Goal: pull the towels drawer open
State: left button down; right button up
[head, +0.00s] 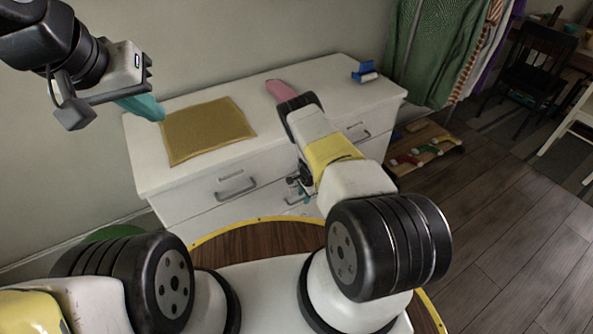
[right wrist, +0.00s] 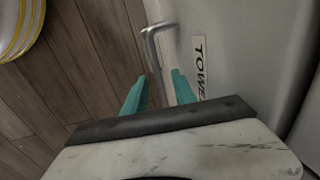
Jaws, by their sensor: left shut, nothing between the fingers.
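The towels drawer (right wrist: 228,75) shows in the right wrist view as a pale front with a label reading "TOWE", the rest cut off. Its metal bar handle (right wrist: 152,48) stands out beside the label. My right gripper (right wrist: 158,82) has its teal fingers apart, one on each side of the handle's line, with the bar running into the gap; I cannot tell if they touch it. In the head view my arm partly hides the right gripper, low at the front of the white dresser (head: 160,182). My left gripper (head: 158,113) is shut and empty above the dresser's left end.
On the dresser top lie a mustard cloth (head: 207,130), a pink item (head: 280,90) and a blue-and-white item (head: 365,74). Two other drawer handles (head: 236,187) (head: 357,133) show on the upper front. Wooden floor (head: 500,215) is open at right.

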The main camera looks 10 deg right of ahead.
jog(key=shift+c, duration=0.2)
grip_shut()
dwell(1.1)
